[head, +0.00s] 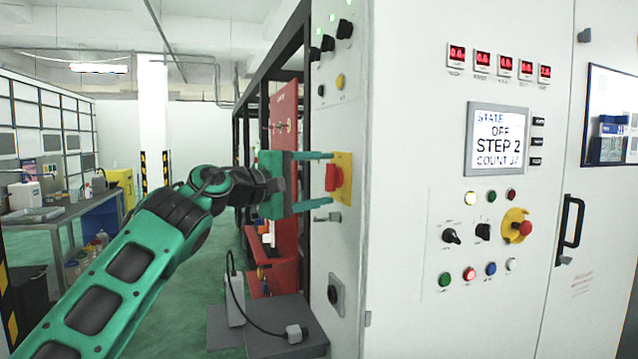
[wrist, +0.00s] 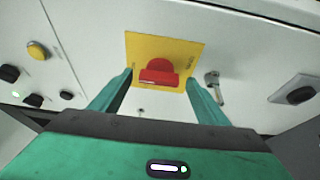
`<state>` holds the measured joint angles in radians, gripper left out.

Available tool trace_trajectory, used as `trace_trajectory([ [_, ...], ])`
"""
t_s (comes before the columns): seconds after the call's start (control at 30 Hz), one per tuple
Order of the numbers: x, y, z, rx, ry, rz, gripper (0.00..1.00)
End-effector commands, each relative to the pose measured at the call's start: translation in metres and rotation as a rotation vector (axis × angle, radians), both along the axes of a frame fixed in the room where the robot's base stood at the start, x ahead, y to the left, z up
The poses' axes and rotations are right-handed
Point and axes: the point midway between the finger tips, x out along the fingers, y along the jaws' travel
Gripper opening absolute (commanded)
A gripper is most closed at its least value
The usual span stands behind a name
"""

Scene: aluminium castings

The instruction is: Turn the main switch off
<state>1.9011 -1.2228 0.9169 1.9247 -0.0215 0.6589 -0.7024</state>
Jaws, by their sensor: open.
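The main switch is a red knob (head: 332,178) on a yellow square plate (head: 345,188), mounted on the narrow left side of the grey cabinet. In the wrist view the red knob (wrist: 159,72) sits on its yellow plate (wrist: 190,48), between and beyond the fingertips. My gripper (head: 318,180) is open, its two green fingers above and below the knob in the head view. In the wrist view my gripper (wrist: 160,82) has one finger on each side of the knob, with visible gaps. Whether the fingertips touch the plate cannot be told.
A key lock (wrist: 213,85) sits close beside the plate. Black knobs and a yellow button (head: 340,82) are above it, a black socket (head: 335,295) below. The cabinet front carries a display (head: 497,139) and an emergency stop (head: 524,228). A red panel (head: 284,150) stands behind my gripper.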

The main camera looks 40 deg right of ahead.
Motion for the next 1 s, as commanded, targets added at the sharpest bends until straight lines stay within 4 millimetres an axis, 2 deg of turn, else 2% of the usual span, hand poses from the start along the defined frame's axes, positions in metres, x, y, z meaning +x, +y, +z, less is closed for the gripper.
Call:
trace_trajectory([
  [0.37,0.0007,-0.0064,-0.0002,0.000,0.000,0.000,0.69],
  [0.4,0.0007,-0.0064,-0.0002,0.000,0.000,0.000,0.64],
  [0.5,0.0007,-0.0063,-0.0002,0.000,0.000,0.000,0.40],
  [0.57,0.0007,-0.0063,-0.0004,0.001,0.000,0.000,0.28],
  [1.0,0.0010,-0.0066,-0.0012,0.025,0.072,0.000,0.28],
])
